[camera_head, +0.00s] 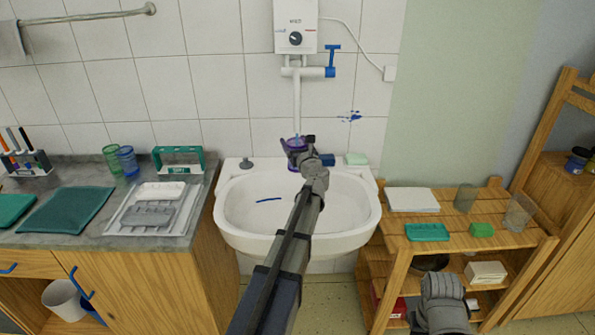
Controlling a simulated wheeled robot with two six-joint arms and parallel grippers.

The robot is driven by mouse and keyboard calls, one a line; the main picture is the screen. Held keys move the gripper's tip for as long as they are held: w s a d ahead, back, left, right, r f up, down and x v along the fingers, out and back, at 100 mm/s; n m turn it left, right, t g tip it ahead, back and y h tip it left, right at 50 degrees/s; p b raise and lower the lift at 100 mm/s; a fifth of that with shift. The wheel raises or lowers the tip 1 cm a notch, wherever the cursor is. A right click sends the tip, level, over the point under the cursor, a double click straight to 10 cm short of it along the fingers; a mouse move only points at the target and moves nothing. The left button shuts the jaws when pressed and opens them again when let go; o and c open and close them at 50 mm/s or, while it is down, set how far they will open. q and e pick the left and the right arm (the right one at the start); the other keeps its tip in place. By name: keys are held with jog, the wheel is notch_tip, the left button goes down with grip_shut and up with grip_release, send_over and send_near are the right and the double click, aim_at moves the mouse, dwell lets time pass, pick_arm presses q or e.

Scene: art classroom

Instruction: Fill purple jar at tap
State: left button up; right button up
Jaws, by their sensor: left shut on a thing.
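The purple jar (291,160) shows in the head view at the back of the white sink (232,218), partly hidden by my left gripper. My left gripper (298,147) is shut on the jar, and its arm reaches over the basin. The tap's white pipe (297,100) comes down the tiled wall, its lower end at the jar. I cannot tell whether the spout is exactly over the jar's mouth, and no water can be made out. The blue tap handle (331,71) sits right of the pipe. My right gripper (444,290) is low at right; its fingers cannot be made out.
A blue block (327,160) and a pale green soap (356,159) lie on the sink's back ledge. A grey stopper (246,163) is at left. A wooden rack (461,254) with glasses stands right. A counter (200,224) with trays and cups stands left.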

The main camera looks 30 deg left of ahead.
pick_arm(q)
jog(key=shift+s, duration=0.1)
jog(key=s+d, duration=0.4)
jog(key=s, duration=0.2)
dwell(0.3)
jog(key=shift+s, duration=0.15)
dwell(0.5)
jog(key=s+d, duration=0.3)
jog(key=s, duration=0.3)
jog(key=shift+d, duration=0.3)
dwell(0.5)
notch_tip(320, 180, up, 11)
jog(key=p, duration=1)
jog(key=shift+f+p, duration=0.15)
jog(key=shift+p, duration=0.2)
